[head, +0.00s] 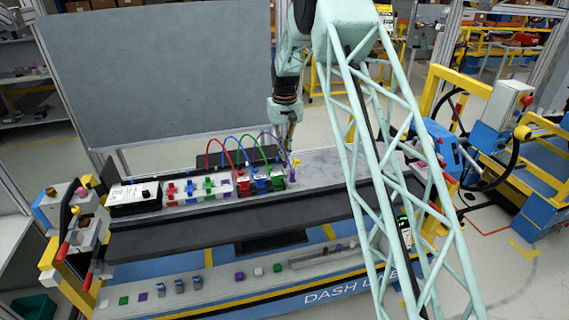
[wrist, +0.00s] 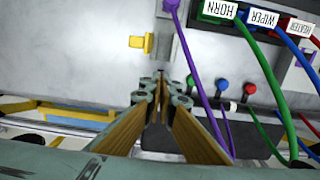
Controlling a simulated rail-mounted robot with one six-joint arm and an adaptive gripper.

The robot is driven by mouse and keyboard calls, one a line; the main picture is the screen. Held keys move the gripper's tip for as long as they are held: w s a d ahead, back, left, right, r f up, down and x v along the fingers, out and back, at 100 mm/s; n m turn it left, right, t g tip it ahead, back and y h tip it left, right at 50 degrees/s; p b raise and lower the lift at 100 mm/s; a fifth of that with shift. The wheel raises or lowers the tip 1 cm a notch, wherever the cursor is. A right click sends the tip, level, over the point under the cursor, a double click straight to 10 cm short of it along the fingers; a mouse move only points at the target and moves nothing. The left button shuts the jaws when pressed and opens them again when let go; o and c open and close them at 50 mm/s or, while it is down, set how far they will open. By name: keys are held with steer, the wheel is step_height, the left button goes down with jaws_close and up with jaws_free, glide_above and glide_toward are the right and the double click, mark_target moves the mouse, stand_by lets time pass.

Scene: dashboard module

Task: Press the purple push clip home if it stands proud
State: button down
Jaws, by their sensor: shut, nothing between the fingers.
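Several small purple pieces show in the head view. One purple piece (head: 227,182) sits at the right of a row of coloured pieces on the console. Purple blocks (head: 143,297) and (head: 239,276) lie along the front ledge. I cannot tell which is the push clip, or whether it stands proud. A purple plug (wrist: 171,4) with a purple cable is at the top edge of the wrist view. My gripper (head: 289,146) is over the back of the console, beside the cables.
Green, blue and red cables arch from plugs labelled HORN (wrist: 219,10), WIPER (wrist: 263,17) and HEATER (wrist: 299,27). The purple cable (wrist: 205,100) runs close right of my fingers. A black-and-white box (head: 134,196) stands on the console's left. The dark channel (head: 220,211) is clear.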

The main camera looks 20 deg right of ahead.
mark_target(285, 163)
steer(key=shift+f+b, duration=0.6)
steer(key=shift+f, duration=0.8)
stand_by(0.9)
steer(key=shift+r, duration=0.2)
steer(key=shift+r+p, duration=1.3)
steer(key=shift+r, duration=2.05)
